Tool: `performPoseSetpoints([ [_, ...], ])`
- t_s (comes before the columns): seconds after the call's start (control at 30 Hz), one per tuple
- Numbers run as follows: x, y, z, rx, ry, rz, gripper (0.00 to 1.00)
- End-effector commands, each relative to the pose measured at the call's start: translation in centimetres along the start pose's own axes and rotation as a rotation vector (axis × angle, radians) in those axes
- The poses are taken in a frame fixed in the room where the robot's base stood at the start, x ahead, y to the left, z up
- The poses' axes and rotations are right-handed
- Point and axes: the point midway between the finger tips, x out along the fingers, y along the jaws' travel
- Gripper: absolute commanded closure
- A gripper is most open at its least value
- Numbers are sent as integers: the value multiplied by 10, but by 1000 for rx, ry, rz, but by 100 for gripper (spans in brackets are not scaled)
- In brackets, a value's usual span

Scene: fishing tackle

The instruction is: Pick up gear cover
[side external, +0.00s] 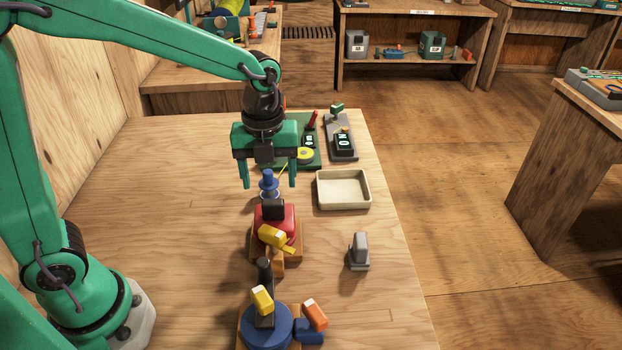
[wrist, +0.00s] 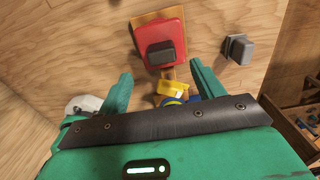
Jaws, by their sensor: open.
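I cannot tell for certain which part is the gear cover. A red rounded part with a dark square block on it (side external: 274,211) sits on a wooden base; it also shows in the wrist view (wrist: 160,45). A separate grey block-shaped part (side external: 359,252) stands on the table to its right, also in the wrist view (wrist: 238,48). My gripper (side external: 268,180) is open and empty above the table, its fingers pointing down. A small blue knobbed piece (side external: 268,184) appears between the fingers in the side view, with no visible contact. In the wrist view my fingers (wrist: 160,72) are spread.
An empty cream tray (side external: 343,190) lies right of my gripper. A yellow handle (side external: 272,236) is in front of the red part. A blue reel-like assembly (side external: 266,328) stands at the front. Green and grey boards (side external: 341,140) lie behind. Table is clear left of the assemblies.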

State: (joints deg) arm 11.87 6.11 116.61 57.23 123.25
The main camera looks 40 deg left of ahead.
Motion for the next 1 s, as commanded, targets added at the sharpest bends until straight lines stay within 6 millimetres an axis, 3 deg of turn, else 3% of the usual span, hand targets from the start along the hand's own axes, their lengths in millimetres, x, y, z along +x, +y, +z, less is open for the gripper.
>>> performPoseSetpoints([
  [0.2, 18, 0, 0, -1, 2, 3, 33],
  [0.57, 27, 0, 0, -2, 2, 3, 33],
  [1.0, 70, -2, -1, -2, 2, 2, 33],
])
